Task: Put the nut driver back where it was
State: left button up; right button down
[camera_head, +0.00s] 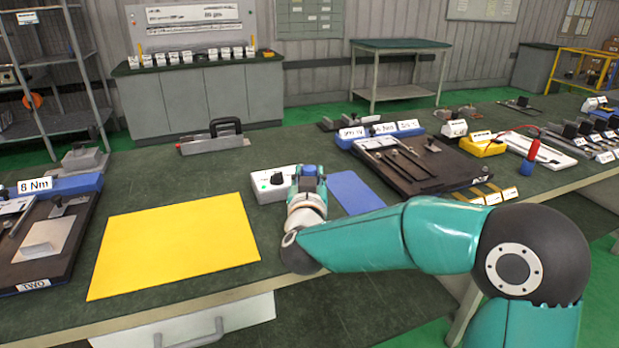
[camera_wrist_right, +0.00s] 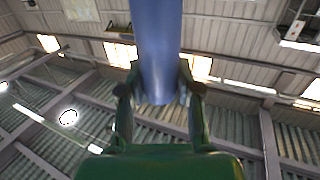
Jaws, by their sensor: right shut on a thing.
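My right gripper (camera_head: 308,184) is over the green bench, beside a white box with a black knob (camera_head: 271,184). In the right wrist view the gripper (camera_wrist_right: 160,88) is shut on a blue cylindrical thing (camera_wrist_right: 158,45), which I take to be the nut driver's handle. A small blue end (camera_head: 309,170) shows between the fingers in the head view; the rest of the tool is hidden. The wrist camera faces the ceiling. A blue rectangular mat (camera_head: 355,192) lies just right of the gripper. My left gripper is not in view.
A yellow mat (camera_head: 175,246) lies empty to the left. A dark board with tools (camera_head: 425,168) lies to the right, and a labelled tool tray (camera_head: 40,242) at the far left. A red-and-blue tool (camera_head: 531,156) stands farther right.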

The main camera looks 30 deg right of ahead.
jog(key=shift+r, duration=0.1)
jog(key=c, duration=0.8)
grip_release()
jog(key=shift+s+a, duration=0.1)
jog(key=v, duration=1.1)
jog(key=shift+s+a, duration=0.2)
jog(key=shift+s, duration=0.15)
